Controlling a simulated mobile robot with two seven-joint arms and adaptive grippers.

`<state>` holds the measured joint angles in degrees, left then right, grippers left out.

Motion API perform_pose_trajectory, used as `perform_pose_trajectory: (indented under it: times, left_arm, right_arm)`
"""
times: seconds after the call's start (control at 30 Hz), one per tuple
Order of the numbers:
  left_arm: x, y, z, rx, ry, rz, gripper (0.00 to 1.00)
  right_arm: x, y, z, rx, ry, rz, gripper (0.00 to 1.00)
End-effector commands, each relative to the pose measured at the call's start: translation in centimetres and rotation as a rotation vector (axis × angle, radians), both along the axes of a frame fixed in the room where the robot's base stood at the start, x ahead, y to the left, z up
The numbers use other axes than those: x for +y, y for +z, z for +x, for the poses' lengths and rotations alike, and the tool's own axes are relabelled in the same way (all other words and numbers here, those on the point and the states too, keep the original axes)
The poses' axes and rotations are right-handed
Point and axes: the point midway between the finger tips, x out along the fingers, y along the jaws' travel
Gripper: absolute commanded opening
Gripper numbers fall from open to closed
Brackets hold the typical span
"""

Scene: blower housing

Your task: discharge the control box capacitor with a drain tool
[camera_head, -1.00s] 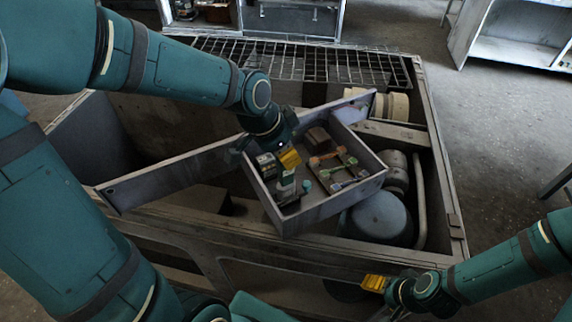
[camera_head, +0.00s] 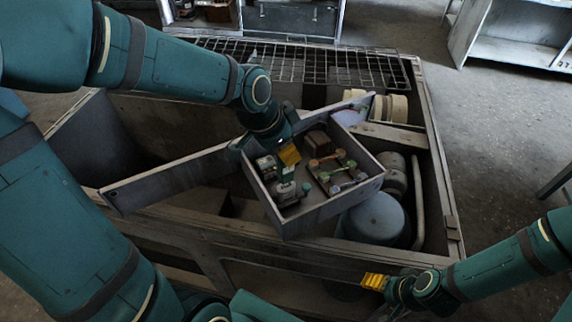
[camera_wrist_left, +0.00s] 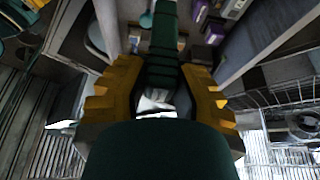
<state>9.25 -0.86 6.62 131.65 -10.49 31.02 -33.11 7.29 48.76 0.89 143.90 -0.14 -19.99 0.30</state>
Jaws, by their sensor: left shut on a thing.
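The control box (camera_head: 318,222) is an open grey tray with its lid swung left, set over the housing. My left gripper (camera_head: 289,155) reaches into its left half, pointing down. It is shut on a dark green ribbed tool, likely the drain tool, seen between the yellow fingertips (camera_wrist_left: 160,95) in the left wrist view (camera_wrist_left: 163,48). The tool's lower end is near small parts in the box's left corner; whether it touches any is unclear. I cannot tell for sure which part is the capacitor. My right gripper (camera_head: 374,282) is outside the housing's front edge, its finger gap unclear.
A board with coloured links (camera_head: 338,172) and a brown block (camera_head: 317,140) fill the box's right half. A blue-grey round motor (camera_head: 375,220) and a pipe (camera_head: 418,205) lie right of it. A wire grille (camera_head: 310,65) covers the housing's back.

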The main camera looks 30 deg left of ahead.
Motion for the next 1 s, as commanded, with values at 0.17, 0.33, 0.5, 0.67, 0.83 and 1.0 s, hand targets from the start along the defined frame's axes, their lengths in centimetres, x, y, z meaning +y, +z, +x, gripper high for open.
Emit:
perform_pose_trajectory:
  times: [0.17,0.33,0.5,0.67,0.83,1.0]
  left_arm:
    - [0.0,1.4,0.0,-0.001,0.0,-0.001,0.02]
    - [0.0,2.5,0.0,-0.001,0.0,-0.001,0.02]
    - [0.0,3.6,0.0,-0.002,0.0,0.0,0.02]
    - [0.0,4.6,0.0,-0.001,0.0,0.0,0.02]
    - [0.0,5.0,0.0,-0.001,0.0,-0.001,0.02]
    - [0.0,4.9,0.0,-0.001,0.0,-0.001,0.02]
  right_arm:
    - [0.0,1.1,0.0,0.0,0.0,0.0,0.68]
    - [0.0,2.0,0.0,0.0,0.0,0.0,0.68]
    - [0.0,2.8,0.0,0.0,0.0,0.0,0.68]
    - [0.0,3.5,0.0,0.0,0.0,0.0,0.68]
    - [0.0,3.9,0.0,0.0,0.0,0.0,0.68]
    - [0.0,3.8,0.0,0.0,0.0,0.0,0.68]
